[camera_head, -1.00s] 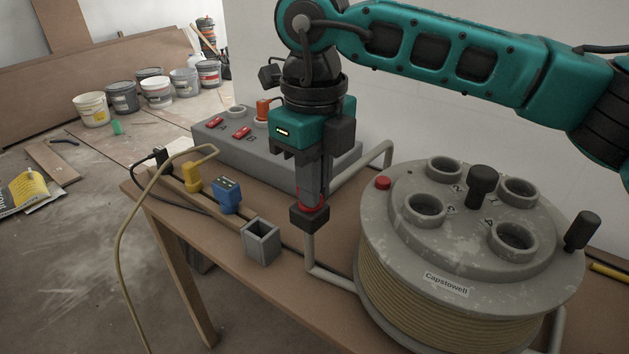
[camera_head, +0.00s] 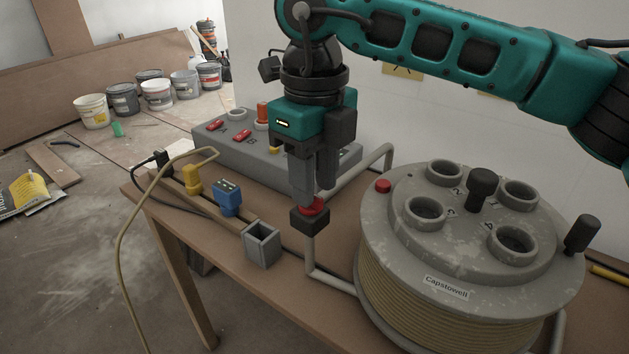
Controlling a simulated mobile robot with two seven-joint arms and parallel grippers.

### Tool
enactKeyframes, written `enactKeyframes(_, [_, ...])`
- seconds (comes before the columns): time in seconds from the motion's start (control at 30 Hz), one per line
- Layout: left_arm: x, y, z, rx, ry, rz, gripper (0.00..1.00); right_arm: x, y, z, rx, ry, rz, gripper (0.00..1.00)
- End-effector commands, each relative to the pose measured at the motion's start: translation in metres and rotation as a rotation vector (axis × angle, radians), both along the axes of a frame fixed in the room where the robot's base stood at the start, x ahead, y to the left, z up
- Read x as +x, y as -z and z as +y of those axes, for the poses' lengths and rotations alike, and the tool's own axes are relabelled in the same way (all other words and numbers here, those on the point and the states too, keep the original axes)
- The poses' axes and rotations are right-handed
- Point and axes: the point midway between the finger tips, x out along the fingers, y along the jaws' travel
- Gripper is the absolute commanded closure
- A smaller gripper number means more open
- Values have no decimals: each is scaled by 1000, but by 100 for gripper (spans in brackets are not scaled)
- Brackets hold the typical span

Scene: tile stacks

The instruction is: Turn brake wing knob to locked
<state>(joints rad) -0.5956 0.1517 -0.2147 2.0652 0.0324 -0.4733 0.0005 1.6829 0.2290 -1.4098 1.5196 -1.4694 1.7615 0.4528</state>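The brake wing knob (camera_head: 317,208) is red and sits on a small black block on the grey tube frame, left of the cable drum. Its wing is mostly hidden by my fingers, so I cannot read which way it points. My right gripper (camera_head: 314,196) points down at the knob from above. One grey finger is in front, the other behind and to the right. The fingertips are at the knob, but whether they press on it is hidden. My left gripper is not in view.
The grey cable drum (camera_head: 452,282) with sockets and black knobs stands close on the right. A grey switch box (camera_head: 262,160) is behind the gripper. A square grey holder (camera_head: 261,244), blue connector (camera_head: 227,196) and yellow connector (camera_head: 192,180) are at left on the wooden table (camera_head: 215,245).

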Motion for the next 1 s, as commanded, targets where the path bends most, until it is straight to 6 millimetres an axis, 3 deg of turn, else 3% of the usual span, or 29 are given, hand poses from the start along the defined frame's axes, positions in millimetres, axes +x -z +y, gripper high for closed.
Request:
enactKeyframes(0.3, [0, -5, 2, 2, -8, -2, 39, 0, -72, 1, 2, -1, -3, 65])
enactKeyframes(0.5, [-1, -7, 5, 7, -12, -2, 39, 0, -105, 0, 1, 0, -2, 65])
enactKeyframes(0.7, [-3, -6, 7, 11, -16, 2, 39, 0, -116, 0, -1, -1, -1, 65])
enactKeyframes(1.0, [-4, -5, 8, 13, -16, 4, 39, 0, -117, 0, 0, -1, 0, 65])
